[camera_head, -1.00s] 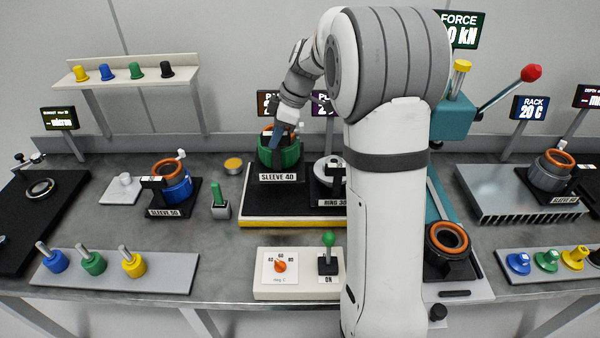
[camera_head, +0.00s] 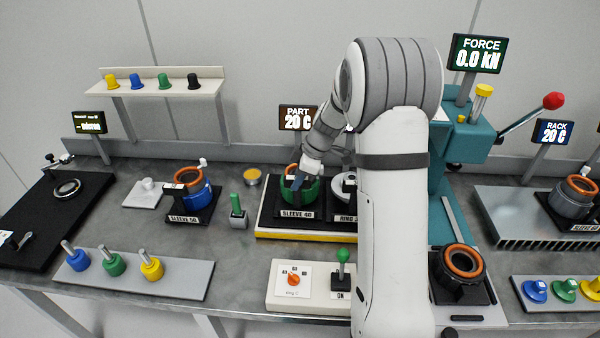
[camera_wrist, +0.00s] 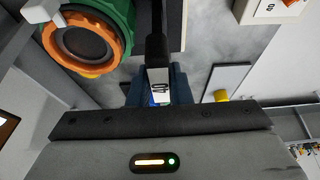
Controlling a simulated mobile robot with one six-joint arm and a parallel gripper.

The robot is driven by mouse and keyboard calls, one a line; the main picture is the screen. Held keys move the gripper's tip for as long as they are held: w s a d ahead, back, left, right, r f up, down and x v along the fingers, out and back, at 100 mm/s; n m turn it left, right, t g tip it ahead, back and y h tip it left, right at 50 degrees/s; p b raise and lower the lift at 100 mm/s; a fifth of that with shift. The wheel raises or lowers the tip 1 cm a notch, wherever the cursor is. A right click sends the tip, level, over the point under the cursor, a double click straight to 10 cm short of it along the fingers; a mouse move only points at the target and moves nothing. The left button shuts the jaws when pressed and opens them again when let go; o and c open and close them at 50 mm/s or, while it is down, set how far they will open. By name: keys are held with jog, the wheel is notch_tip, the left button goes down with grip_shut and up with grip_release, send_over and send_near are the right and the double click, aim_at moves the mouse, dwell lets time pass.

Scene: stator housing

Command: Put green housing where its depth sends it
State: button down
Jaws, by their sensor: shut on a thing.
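The green housing (camera_head: 313,192) with an orange ring on top sits upright in the black SLEEVE 40 nest (camera_head: 268,203). It shows at the upper left of the wrist view (camera_wrist: 122,14), its orange ring around a dark bore. Where the handle joins the housing is hidden. I cannot tell whether the housing is lifted.
The RING nest (camera_head: 345,212) stands right of it on the yellow-edged plate; the PART display (camera_head: 298,118) reads 20 C. A blue housing (camera_head: 197,196) is at left, the press (camera_head: 470,145) and finned rack (camera_head: 515,225) at right. The dial box (camera_head: 284,300) lies in front.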

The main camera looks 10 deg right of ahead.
jog(key=c, duration=1.3)
grip_release()
jog(key=shift+s, duration=0.1)
jog(key=b+v, duration=0.2)
jog(key=v, duration=1)
jog(key=s+a+r+m+h, duration=0.1)
jog(key=s+a+r+m, duration=0.15)
jog(key=s, duration=0.35)
jog(key=s+a+r+m+h, duration=0.1)
jog(key=s+a+m, duration=0.1)
jog(key=s+m, duration=0.35)
jog(key=s+f+m, duration=0.1)
jog(key=s+m, duration=0.1)
jog(key=s, duration=0.3)
jog(key=s+f+m+t+h, duration=0.1)
jog(key=s+m, duration=0.1)
jog(key=s, duration=0.4)
jog(key=s+f+m+t+h, duration=0.1)
jog(key=s+m, duration=0.1)
jog(key=s, duration=0.4)
jog(key=shift+a, duration=0.25)
